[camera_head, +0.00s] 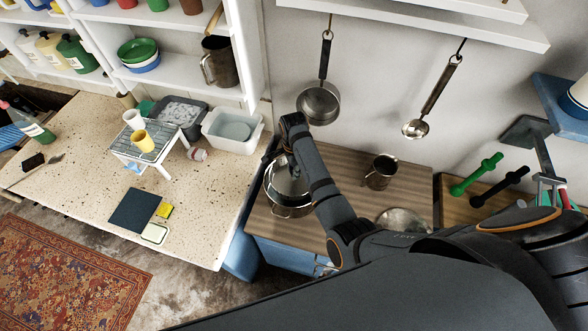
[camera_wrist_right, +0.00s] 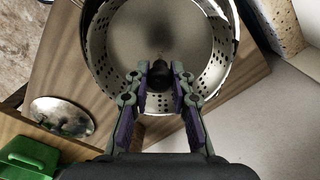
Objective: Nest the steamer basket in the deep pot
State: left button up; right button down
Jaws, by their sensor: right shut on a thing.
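The deep pot (camera_head: 292,212) is shiny metal and stands at the left end of the wooden counter. The steamer basket (camera_head: 284,182) is a grey metal vessel at the pot's mouth, partly hidden by my right arm. In the right wrist view the basket (camera_wrist_right: 214,76) shows its perforated wall and a dark central knob (camera_wrist_right: 159,73). My right gripper (camera_wrist_right: 160,88) is shut on that knob, above the basket's floor. The basket looks at least partly within the pot's rim; I cannot tell how deep it sits. My left gripper is not in view.
A metal mug (camera_head: 380,171) and a round metal lid-like piece (camera_head: 402,219) are on the wooden counter (camera_head: 345,160) to the right. A saucepan (camera_head: 318,103) and a ladle (camera_head: 416,128) hang above. A speckled counter (camera_head: 80,150) with a wire rack is at left.

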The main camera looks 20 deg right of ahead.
jog(key=shift+f, duration=0.1)
dwell(0.7)
jog(key=shift+f, duration=0.15)
jog(key=shift+f+b, duration=0.75)
jog(key=shift+f, duration=0.9)
jog(key=shift+f, duration=0.2)
jog(key=shift+f+b, duration=0.55)
jog(key=shift+f, duration=0.25)
jog(key=shift+f, duration=0.25)
dwell(0.4)
